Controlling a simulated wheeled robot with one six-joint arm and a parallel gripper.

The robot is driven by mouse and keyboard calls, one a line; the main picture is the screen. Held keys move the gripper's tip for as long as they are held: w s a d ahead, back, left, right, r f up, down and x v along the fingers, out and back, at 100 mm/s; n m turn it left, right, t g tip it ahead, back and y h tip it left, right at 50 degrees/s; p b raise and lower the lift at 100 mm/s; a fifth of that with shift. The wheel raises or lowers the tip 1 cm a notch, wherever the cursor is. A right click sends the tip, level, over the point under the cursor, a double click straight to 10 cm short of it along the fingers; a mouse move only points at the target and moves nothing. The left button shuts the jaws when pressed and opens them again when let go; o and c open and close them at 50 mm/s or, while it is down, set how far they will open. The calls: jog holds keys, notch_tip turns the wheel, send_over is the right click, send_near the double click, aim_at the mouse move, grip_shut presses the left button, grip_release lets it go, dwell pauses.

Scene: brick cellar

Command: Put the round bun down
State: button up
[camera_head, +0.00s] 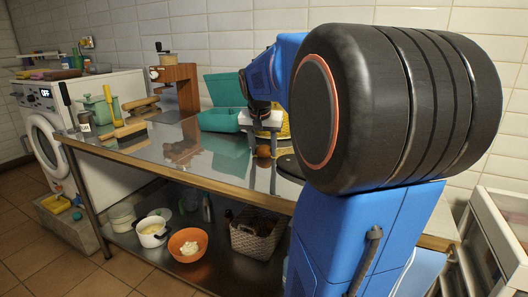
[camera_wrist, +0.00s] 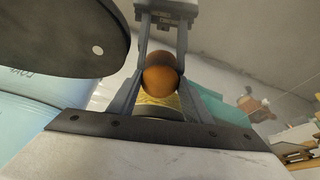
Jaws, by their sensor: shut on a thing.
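The round bun (camera_head: 264,152) is brown and shows between the fingers of my gripper (camera_head: 262,146) over the steel table (camera_head: 215,165). In the wrist view the bun (camera_wrist: 160,78) sits between the two grey fingers, which are shut on it. The gripper points down in the head view, and the bun is low over the table top near its right part. I cannot tell for sure whether the bun touches the table.
An open teal box (camera_head: 219,120) stands just left of my gripper. A yellow thing (camera_head: 286,129) is behind it, and a dark round thing (camera_head: 289,166) lies to the right, partly hidden by my arm. A wooden grinder (camera_head: 176,88) stands farther left. The table's front middle is clear.

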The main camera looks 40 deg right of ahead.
aim_at(264, 147)
notch_tip(264, 147, up, 9)
jog(key=shift+f, duration=0.1)
jog(key=w+a+r, duration=0.1)
jog(key=w+a, duration=0.3)
jog(key=w, duration=0.6)
jog(key=w+a+r, duration=0.1)
jog(key=w+a, duration=0.4)
jog(key=w, duration=0.4)
jog(key=w+a+r, duration=0.1)
jog(key=w+a, duration=0.3)
jog(key=w, duration=0.6)
jog(key=w+d, duration=0.4)
jog(key=d, duration=0.5)
jog(key=w+d, duration=0.3)
jog(key=d, duration=0.6)
jog(key=shift+d+f, duration=0.1)
jog(key=shift+f, duration=3.3)
jog(key=shift+w+d+f, duration=0.1)
jog(key=shift+d+f, duration=0.1)
jog(key=shift+f, duration=0.25)
jog(key=shift+c, duration=0.2)
jog(key=shift+f, duration=0.55)
